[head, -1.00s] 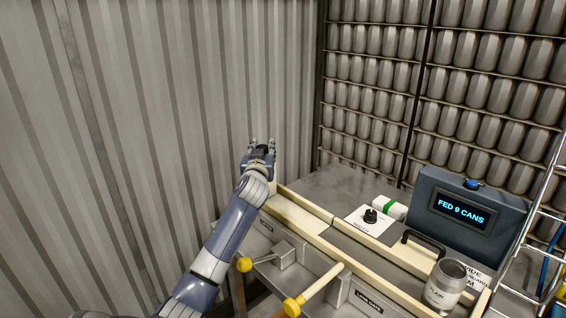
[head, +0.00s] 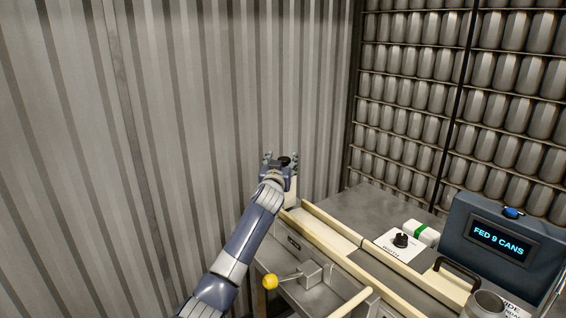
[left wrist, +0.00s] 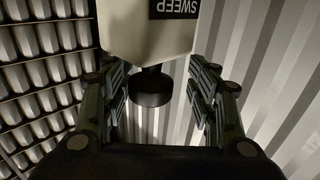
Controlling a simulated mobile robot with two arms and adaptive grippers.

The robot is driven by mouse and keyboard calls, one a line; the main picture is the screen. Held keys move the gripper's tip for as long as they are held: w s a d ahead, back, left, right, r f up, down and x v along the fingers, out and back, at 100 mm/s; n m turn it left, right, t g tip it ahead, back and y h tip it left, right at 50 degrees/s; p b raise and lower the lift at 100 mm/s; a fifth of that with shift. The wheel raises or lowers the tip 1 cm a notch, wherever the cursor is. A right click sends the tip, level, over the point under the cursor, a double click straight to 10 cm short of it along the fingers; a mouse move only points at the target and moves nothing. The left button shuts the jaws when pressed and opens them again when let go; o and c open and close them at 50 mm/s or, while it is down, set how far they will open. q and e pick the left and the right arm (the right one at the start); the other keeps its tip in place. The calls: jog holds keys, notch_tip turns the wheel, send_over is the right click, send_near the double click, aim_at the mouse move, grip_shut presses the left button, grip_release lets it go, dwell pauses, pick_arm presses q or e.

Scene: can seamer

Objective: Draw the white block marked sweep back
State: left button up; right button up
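The white block marked SWEEP (left wrist: 150,28) fills the top middle of the left wrist view, with its black label at the upper right. A short round black knob (left wrist: 150,88) sticks out of it towards my left gripper (left wrist: 157,95). The fingers are spread on either side of the knob, with a gap visible on both sides. In the head view my left gripper (head: 281,161) is at the far left end of the machine, and part of the block (head: 291,190) shows just beside it. My right gripper is not in view.
A rail-edged lane (head: 330,228) runs from the block to the lower right. Near it are a black dial (head: 401,240), a green-banded white piece (head: 421,233), a black handle (head: 456,276), a can (head: 485,304), a display reading FED 9 CANS (head: 499,240) and a yellow-knobbed lever (head: 270,282).

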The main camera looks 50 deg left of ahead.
pick_arm(q)
jog(key=shift+w+d, duration=0.1)
jog(key=shift+d, duration=0.1)
jog(key=shift+s+d, duration=0.25)
jog(key=shift+d, duration=0.1)
jog(key=v, duration=1.1)
jog(key=shift+s+a, duration=0.2)
